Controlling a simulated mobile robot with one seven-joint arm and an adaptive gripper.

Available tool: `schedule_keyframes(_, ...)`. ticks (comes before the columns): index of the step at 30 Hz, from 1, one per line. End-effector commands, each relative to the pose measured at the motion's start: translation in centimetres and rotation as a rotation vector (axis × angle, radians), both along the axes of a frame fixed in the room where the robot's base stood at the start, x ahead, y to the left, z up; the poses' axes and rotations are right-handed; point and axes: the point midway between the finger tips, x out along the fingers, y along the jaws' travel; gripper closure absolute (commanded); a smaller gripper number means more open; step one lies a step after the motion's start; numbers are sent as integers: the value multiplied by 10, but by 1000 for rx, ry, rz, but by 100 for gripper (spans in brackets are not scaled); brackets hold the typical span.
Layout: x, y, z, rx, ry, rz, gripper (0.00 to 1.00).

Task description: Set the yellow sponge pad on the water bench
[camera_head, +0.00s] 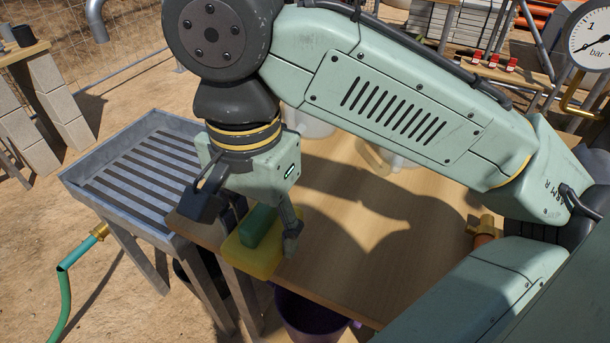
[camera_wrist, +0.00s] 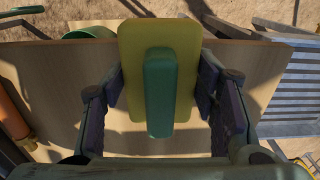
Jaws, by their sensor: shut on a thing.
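The yellow sponge pad (camera_head: 258,262) has a green grip block (camera_head: 258,228) on top. My gripper (camera_head: 247,222) is shut on it, one finger at each side. In the wrist view, the pad (camera_wrist: 135,50) lies between my gripper's fingers (camera_wrist: 160,88), with the green block pointing along its middle. The pad is at the left front edge of the wooden table and reaches past that edge; I cannot tell whether it touches the top. The grey slatted metal bench (camera_head: 158,138), apparently the water bench, stands just left of the table. Its visible slats are bare.
The wooden table top (camera_head: 350,245) is mostly clear, with pale round vessels (camera_head: 315,127) at the back, partly hidden by my arm. A purple bucket (camera_head: 308,318) stands below its front edge. A green hose (camera_head: 63,300) with a brass fitting is at the metal bench's left.

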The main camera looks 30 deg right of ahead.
Motion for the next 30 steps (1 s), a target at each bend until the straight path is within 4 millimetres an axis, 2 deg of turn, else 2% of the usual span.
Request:
schedule_keyframes(9,66,-55,-6,3,3,-4,77)
schedule_keyframes(15,96,-80,-10,3,1,-2,77)
schedule_keyframes(21,104,-87,-16,2,1,-1,77)
schedule_keyframes(27,103,-86,-42,3,2,0,77)
schedule_keyframes(30,103,-86,-48,1,0,-2,77)
